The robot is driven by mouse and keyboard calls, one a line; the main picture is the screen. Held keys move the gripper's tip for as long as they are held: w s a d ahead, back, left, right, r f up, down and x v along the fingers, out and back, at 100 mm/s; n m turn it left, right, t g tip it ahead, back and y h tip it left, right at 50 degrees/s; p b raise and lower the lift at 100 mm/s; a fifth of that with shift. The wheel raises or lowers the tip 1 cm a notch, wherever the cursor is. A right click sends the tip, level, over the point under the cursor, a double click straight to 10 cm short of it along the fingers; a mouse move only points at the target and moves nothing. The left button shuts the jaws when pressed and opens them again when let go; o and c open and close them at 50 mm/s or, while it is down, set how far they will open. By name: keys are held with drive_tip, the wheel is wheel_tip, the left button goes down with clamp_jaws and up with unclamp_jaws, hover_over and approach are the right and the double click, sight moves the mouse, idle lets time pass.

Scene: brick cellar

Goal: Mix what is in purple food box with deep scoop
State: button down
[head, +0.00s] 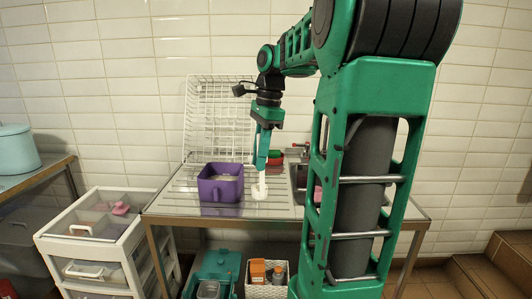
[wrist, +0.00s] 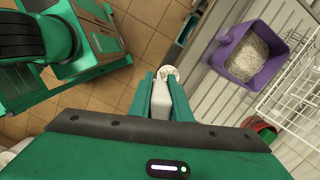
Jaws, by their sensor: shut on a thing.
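The purple food box (head: 220,186) stands on the metal draining counter. In the wrist view the purple food box (wrist: 274,78) is at the upper right, with pale grainy contents inside. My gripper (head: 262,160) is shut on the white deep scoop (head: 259,188), which hangs down just right of the box, apart from it. In the wrist view my gripper (wrist: 160,88) holds the scoop (wrist: 160,100) by its handle, with part of its round head (wrist: 169,73) showing beyond. I cannot tell whether the scoop touches the counter.
A white wire rack (head: 215,120) stands behind the box. A red and green container (head: 275,158) and a sink (head: 300,178) are to the right. A white drawer unit (head: 95,235) stands left of the counter (head: 175,208). The counter's front left is clear.

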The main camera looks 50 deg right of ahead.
drive_tip(key=shift+w+a+f+n+g+h, duration=0.2)
drive_tip(key=shift+w+a+f+n+g, duration=0.2)
drive_tip(key=shift+w+a+f+n, duration=3.35)
drive_tip(key=shift+w+a+f+n+g+h, duration=0.2)
drive_tip(key=shift+w+a+f+n+g, duration=0.2)
drive_tip(key=shift+w+a+f+n, duration=3.4)
drive_tip(key=shift+w+a+f+n+g+h, duration=0.2)
drive_tip(key=shift+w+a+f+n+g, duration=0.2)
drive_tip(key=shift+w+a+f+n, duration=3.35)
drive_tip(key=shift+w+d+r+m, duration=0.3)
drive_tip(key=shift+w+r+m, duration=0.15)
drive_tip(key=shift+m, duration=0.15)
drive_tip(key=shift+w+d+r+m, duration=0.3)
drive_tip(key=shift+w+m, duration=0.15)
drive_tip(key=shift+m, duration=0.15)
drive_tip(key=shift+s+a, duration=0.1)
